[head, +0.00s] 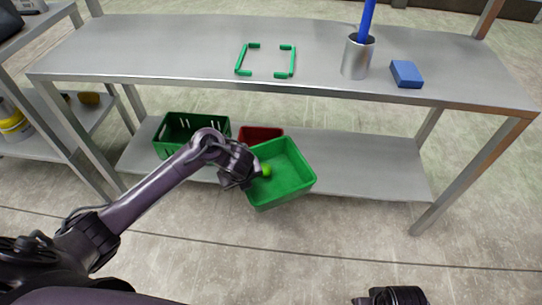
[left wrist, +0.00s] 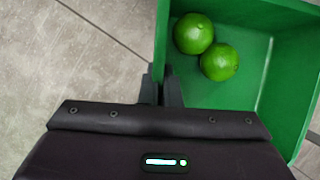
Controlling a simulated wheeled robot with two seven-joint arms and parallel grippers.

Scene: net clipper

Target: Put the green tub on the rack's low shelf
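The green tub (head: 292,184) is in front of the rack's low shelf (head: 370,170) in the head view, overlapping its front edge. I cannot tell whether it touches the shelf. It appears turned at an angle to the shelf edge. In the left wrist view the tub (left wrist: 262,85) holds two round green fruits (left wrist: 205,48). My left gripper (head: 243,172) is at the tub's left wall. In the wrist view its fingers (left wrist: 161,90) are closed on either side of that wall. My right gripper (head: 394,296) shows only partly at the bottom edge of the head view; its fingers are unclear.
A dark green slotted crate (head: 178,126) and a red bin (head: 262,132) stand on the low shelf's left and middle. Its right part is clear. Above, the upper shelf (head: 170,60) carries green corner marks (head: 240,70), a metal cup (head: 356,60) and a blue block (head: 406,73).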

